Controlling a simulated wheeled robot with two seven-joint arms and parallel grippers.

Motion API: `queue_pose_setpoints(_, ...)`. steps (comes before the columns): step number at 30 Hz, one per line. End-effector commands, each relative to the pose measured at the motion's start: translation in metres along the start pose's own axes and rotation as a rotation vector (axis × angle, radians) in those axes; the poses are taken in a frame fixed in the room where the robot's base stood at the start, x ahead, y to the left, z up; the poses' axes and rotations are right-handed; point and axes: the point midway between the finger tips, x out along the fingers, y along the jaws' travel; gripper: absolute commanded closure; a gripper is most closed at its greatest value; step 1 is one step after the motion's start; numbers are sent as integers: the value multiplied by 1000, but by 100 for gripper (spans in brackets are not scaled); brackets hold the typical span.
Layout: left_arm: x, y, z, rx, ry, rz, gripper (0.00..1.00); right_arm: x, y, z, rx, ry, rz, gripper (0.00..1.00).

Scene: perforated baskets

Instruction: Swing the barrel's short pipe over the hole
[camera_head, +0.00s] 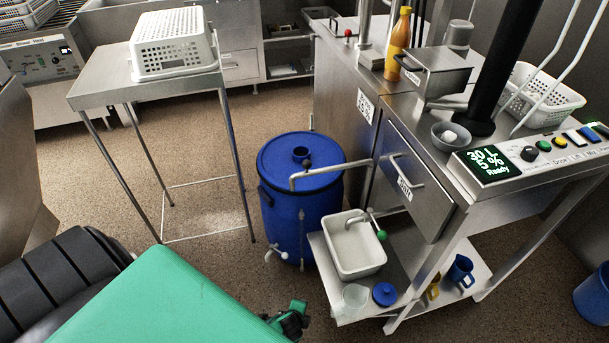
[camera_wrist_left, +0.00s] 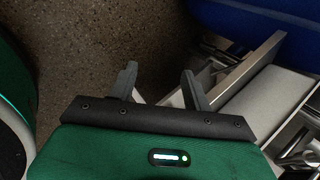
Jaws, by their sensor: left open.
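The blue barrel (camera_head: 290,205) stands on the floor beside the steel machine, and part of it shows in the left wrist view (camera_wrist_left: 265,30). A raised round hole (camera_head: 301,153) is in its lid. A thin metal short pipe (camera_head: 335,171) reaches left from the machine across the lid. Its bent-down end (camera_head: 292,184) is on the near side of the hole, not above it. A small dark knob (camera_head: 307,163) sits by the hole. My left gripper (camera_head: 292,320) is low in front of the barrel, apart from the pipe. Its fingers (camera_wrist_left: 158,86) are spread and empty.
A white tub (camera_head: 353,246) with a green-knobbed tap above it stands on a low shelf right of the barrel. A clear cup (camera_head: 354,297) and blue lid (camera_head: 385,294) are near its edge. A steel table (camera_head: 110,75) with an upturned basket (camera_head: 172,42) stands left.

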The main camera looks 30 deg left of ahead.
Motion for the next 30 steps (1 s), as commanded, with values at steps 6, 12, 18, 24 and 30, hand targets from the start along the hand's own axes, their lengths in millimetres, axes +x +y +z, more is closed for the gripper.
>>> queue_pose_setpoints(6,-10,-152,-11,444,-153,-284,50,-36,-2,-54,10,43,-4,64)
queue_pose_setpoints(12,-67,-273,0,780,-443,-473,50,-90,-3,-86,18,77,-8,64)
queue_pose_setpoints(18,-142,-349,23,983,-764,-542,50,-144,-3,-99,23,102,-10,64)
queue_pose_setpoints(24,-182,-376,36,1053,-925,-537,50,-172,-3,-101,25,112,-11,64)
queue_pose_setpoints(30,-179,-391,44,1060,-942,-535,50,-177,-3,-101,25,114,-11,64)
